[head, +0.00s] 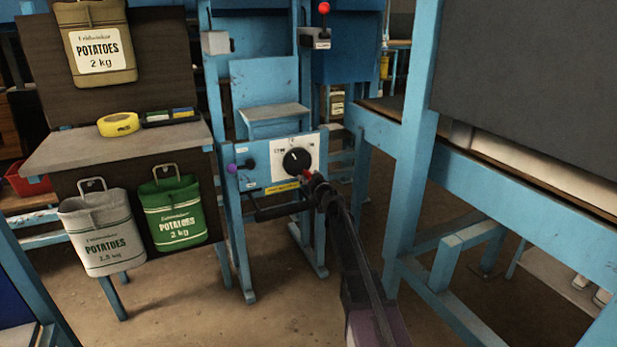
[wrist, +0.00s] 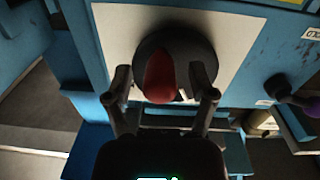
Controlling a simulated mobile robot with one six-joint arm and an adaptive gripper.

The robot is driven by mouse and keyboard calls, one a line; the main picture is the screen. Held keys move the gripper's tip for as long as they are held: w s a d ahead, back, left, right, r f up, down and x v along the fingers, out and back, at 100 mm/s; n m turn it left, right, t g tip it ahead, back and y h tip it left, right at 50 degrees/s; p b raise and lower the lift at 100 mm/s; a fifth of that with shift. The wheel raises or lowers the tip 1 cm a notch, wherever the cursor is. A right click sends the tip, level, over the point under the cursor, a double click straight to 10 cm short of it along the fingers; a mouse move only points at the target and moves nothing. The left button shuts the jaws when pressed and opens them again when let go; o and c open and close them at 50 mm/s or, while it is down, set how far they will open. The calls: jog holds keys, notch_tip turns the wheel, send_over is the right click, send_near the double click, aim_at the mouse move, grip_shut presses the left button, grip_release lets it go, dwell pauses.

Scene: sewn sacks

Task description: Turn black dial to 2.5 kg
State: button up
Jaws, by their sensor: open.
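The black dial (head: 296,160) is round and sits on a white plate (head: 281,160) on the front of the blue machine. Small marks are printed around it, too small to read. In the wrist view the black dial (wrist: 193,47) has a red pointer (wrist: 160,76) across its face. My gripper (wrist: 162,84) is open, with one finger on either side of the dial's lower part and the red pointer between them. I cannot tell whether the fingers touch the dial. In the head view my gripper (head: 312,183) is at the dial's lower right.
A purple knob (head: 232,168) is left of the dial on the same panel. A grey sack (head: 101,234) marked 2.5 kg and a green sack (head: 173,213) hang at left. A yellow tape roll (head: 118,124) lies on the shelf. A blue frame (head: 412,150) stands close right of my arm.

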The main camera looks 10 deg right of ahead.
jog(key=shift+w, duration=0.1)
grip_shut()
dwell(0.3)
jog(key=shift+w+d+r+n+p, duration=0.1)
jog(key=shift+d+r+n+p, duration=0.1)
jog(key=shift+n, duration=0.65)
jog(key=shift+w+d+r+n+p, duration=0.1)
jog(key=shift+d+r+n, duration=0.1)
jog(key=shift+n, duration=0.6)
jog(key=shift+d+r+n+p, duration=0.15)
jog(key=shift+d+n, duration=0.05)
jog(key=shift+n, duration=0.65)
grip_release()
